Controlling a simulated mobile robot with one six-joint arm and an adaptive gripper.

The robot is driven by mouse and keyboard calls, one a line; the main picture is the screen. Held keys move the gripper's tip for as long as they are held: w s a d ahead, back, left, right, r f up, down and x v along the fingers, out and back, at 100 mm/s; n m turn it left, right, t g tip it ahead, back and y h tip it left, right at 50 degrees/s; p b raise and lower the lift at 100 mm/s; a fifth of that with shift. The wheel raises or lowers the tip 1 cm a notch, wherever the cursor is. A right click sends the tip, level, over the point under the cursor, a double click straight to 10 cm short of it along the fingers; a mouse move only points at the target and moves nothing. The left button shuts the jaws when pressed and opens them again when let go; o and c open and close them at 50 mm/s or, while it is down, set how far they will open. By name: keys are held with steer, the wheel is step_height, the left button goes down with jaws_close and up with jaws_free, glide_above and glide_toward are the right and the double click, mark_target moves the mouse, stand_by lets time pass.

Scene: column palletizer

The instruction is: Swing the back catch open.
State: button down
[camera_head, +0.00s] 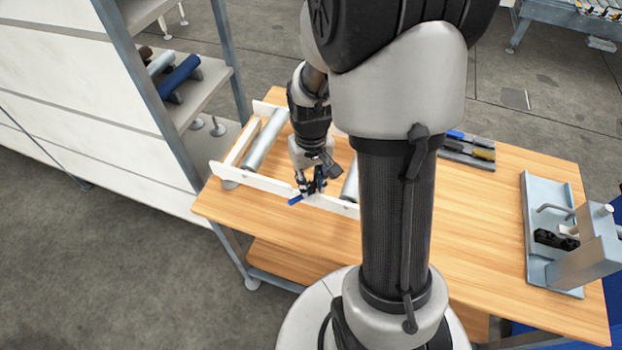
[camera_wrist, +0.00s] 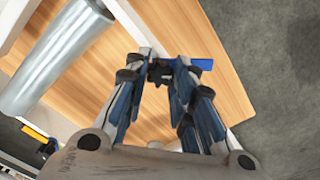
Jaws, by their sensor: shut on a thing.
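A white frame (camera_head: 270,183) with grey rollers (camera_head: 265,140) lies on the wooden table. A blue catch lever (camera_head: 296,199) sticks out past the frame's near rail, pointing down-left in the head view. In the wrist view the blue lever (camera_wrist: 202,65) shows just beyond my fingers, with a dark part (camera_wrist: 160,71) beside it. My gripper (camera_head: 311,187) is down at the rail. In the wrist view its fingers (camera_wrist: 162,82) are closed around the dark part, which seems to belong to the catch. The exact contact is partly hidden by the fingers. I see no other catch clearly.
A shelf rack (camera_head: 190,95) with rollers stands left of the table. A tool tray (camera_head: 466,150) lies behind my arm. A grey fixture (camera_head: 590,250) stands at the table's right end. The table top (camera_head: 490,220) between is clear. My arm hides part of the frame.

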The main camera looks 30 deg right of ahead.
mark_target(311, 184)
stand_by(0.4)
steer(key=c, duration=1.3)
jaws_free()
steer(key=shift+c, duration=0.2)
step_height(311, 184, up, 12)
